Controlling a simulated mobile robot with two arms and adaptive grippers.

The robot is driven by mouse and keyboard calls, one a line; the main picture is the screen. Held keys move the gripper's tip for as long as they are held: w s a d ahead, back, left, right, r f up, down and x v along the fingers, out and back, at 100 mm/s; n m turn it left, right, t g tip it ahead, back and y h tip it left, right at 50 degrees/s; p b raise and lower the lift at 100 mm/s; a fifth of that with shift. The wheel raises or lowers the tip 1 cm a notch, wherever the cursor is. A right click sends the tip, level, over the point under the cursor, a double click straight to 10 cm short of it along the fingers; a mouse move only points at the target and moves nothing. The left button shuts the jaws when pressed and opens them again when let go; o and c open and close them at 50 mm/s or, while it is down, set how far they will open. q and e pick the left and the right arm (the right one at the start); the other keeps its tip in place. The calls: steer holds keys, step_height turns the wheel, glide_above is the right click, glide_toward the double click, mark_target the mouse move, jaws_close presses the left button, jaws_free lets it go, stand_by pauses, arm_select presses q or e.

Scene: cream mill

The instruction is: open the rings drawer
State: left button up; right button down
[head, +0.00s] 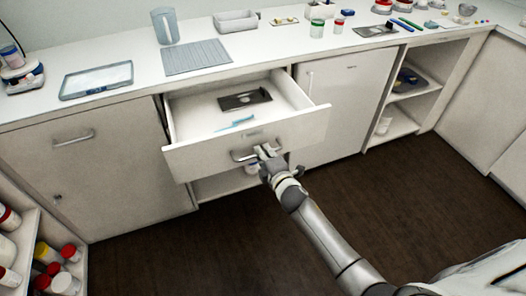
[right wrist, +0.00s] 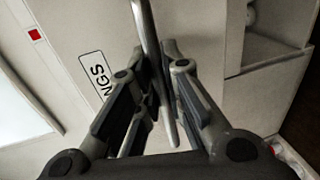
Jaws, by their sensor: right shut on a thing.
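The rings drawer (head: 205,158) stands pulled well out below the counter in the head view. Inside it lie a dark flat tray (head: 246,99) and a light blue tool (head: 236,125). My right gripper (head: 266,152) is shut on the drawer's bar handle, at the front panel. In the right wrist view the metal handle (right wrist: 152,50) runs between the fingers of my right gripper (right wrist: 158,95). A label (right wrist: 98,85) ending in "NGS" shows on the drawer front beside it. My left gripper is not in view.
A closed cupboard (head: 95,180) is left of the drawer, and a white cabinet door (head: 345,100) is right of it. An open shelf (head: 400,120) stands further right. Bottles fill a rack (head: 22,235) at lower left. The dark floor (head: 200,255) in front is clear.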

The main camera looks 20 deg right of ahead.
steer(key=c, duration=1.5)
jaws_free()
steer(key=v, duration=1.2)
steer(key=s+d+f+m+g, duration=0.1)
steer(key=s+f+m+g, duration=0.45)
steer(key=f, duration=0.85)
steer(key=s+f+m+g, duration=0.2)
steer(key=s+f, duration=0.6)
steer(key=f, duration=0.7)
steer(key=s+f+m+g, duration=0.2)
steer(key=s+f, duration=0.3)
steer(key=s, duration=0.5)
steer(key=s+f+m+g, duration=0.2)
steer(key=s+f, duration=0.4)
steer(key=s, duration=0.4)
steer(key=s+f+m+g, duration=0.3)
steer(key=s+f+m, duration=0.1)
steer(key=s, duration=0.6)
steer(key=shift+s+d+f+m+h, duration=0.1)
steer(key=shift+d+f+m+h, duration=0.05)
steer(key=shift+f, duration=0.3)
steer(key=shift+s+d+f+m+h, duration=0.1)
steer(key=shift+s+d+f+h, duration=0.05)
steer(key=shift+f, duration=0.3)
